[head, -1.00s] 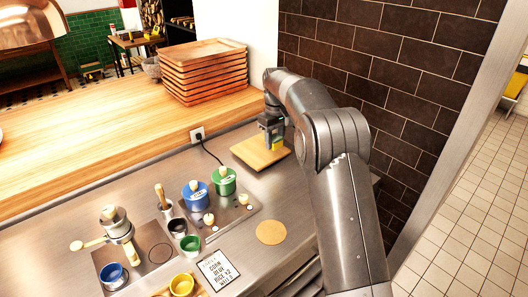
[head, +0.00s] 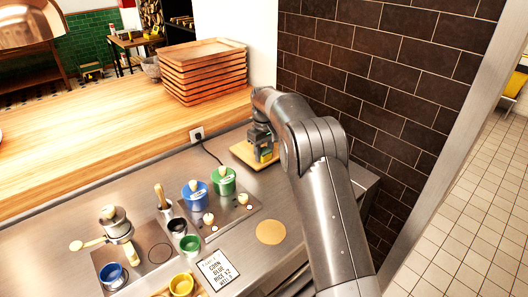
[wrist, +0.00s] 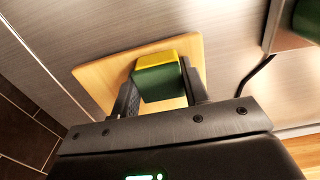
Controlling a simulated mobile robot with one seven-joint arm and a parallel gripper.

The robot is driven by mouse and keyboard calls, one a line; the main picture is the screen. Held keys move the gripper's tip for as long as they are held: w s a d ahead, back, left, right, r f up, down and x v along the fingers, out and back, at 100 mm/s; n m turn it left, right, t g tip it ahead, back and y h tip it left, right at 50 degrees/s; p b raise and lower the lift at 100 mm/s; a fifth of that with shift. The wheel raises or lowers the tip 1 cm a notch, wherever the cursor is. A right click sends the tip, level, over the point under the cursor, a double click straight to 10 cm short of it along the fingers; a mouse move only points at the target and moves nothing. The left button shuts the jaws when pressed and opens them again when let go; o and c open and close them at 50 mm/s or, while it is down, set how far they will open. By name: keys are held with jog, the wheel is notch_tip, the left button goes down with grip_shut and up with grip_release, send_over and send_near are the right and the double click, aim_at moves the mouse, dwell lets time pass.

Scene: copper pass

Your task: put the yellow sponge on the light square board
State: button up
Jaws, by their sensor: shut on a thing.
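The yellow sponge (wrist: 160,78) has a green layer and is held between the two fingers of my gripper (wrist: 158,95) in the wrist view. In the head view my gripper (head: 264,150) points down over the light square board (head: 241,152) and hides part of it. The board also shows in the wrist view (wrist: 97,75), behind the sponge. The sponge is over the board; I cannot tell whether it touches it.
A stack of wooden trays (head: 203,72) stands on the wooden counter behind. A black cable runs from a wall socket (head: 197,133) near the board. Blue (head: 195,193) and green (head: 223,181) lidded pots stand to the front left. A dark tiled wall (head: 385,75) rises at the right.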

aim_at(264, 150)
jog(key=o, duration=0.9)
jog(key=shift+o, duration=0.2)
notch_tip(264, 150, up, 12)
jog(key=shift+r, duration=0.2)
jog(key=s+d+r+m+t, duration=0.1)
jog(key=s+d+r+m, duration=0.1)
jog(key=s+d+r, duration=0.65)
jog(key=s+d+r+m+t, duration=0.2)
jog(key=s+d+r, duration=0.25)
jog(key=s, duration=0.65)
jog(key=s+d+f+m+t, duration=0.1)
jog(key=s+d+f, duration=0.2)
jog(key=s, duration=0.5)
jog(key=s+d+f+m, duration=0.2)
jog(key=s+d+f, duration=0.1)
jog(key=s, duration=0.6)
jog(key=s+d+f+m+t, duration=0.1)
jog(key=s+d+f+m, duration=0.1)
jog(key=s, duration=0.6)
jog(key=shift+s+d+f+t, duration=0.3)
jog(key=shift+s+d+f, duration=0.15)
jog(key=shift+f, duration=0.45)
